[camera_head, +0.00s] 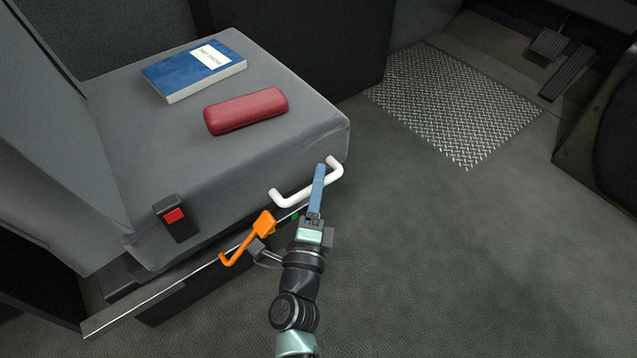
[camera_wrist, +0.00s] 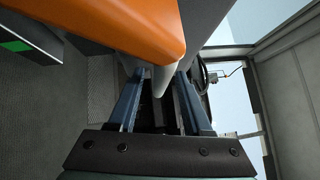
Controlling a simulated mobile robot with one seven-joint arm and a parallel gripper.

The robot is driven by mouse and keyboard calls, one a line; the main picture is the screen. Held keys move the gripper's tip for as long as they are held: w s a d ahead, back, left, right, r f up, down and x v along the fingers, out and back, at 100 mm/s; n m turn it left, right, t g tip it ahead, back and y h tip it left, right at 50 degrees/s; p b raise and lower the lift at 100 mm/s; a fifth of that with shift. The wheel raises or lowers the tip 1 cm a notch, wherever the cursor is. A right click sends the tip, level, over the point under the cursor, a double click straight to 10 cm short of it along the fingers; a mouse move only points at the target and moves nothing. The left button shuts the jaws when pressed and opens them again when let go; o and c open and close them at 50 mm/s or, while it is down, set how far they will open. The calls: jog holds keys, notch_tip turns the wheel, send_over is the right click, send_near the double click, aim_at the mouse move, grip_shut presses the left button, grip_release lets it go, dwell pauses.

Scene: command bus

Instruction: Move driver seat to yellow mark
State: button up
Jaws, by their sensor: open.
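The driver seat (camera_head: 215,170) is a grey cushion with its backrest at the left. A white bar handle (camera_head: 282,201) sticks out from its near right edge. An orange lever (camera_head: 241,246) is on the seat's near side, above the rail (camera_head: 160,303). My gripper (camera_head: 321,168) has its blue fingers over the right part of the white handle. In the wrist view my gripper (camera_wrist: 160,100) is open, with the white handle (camera_wrist: 159,80) between its fingers. Contact cannot be told.
A blue book (camera_head: 190,78) and a red case (camera_head: 245,110) lie on the cushion. A black buckle with a red button (camera_head: 175,216) stands at its near side. The orange lever (camera_wrist: 120,25) is close to my gripper. Floor to the right is clear up to the pedals (camera_head: 567,72).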

jog(key=p+v, duration=0.3)
jog(key=v, duration=1)
jog(key=shift+p, duration=0.35)
jog(key=shift+r, duration=0.1)
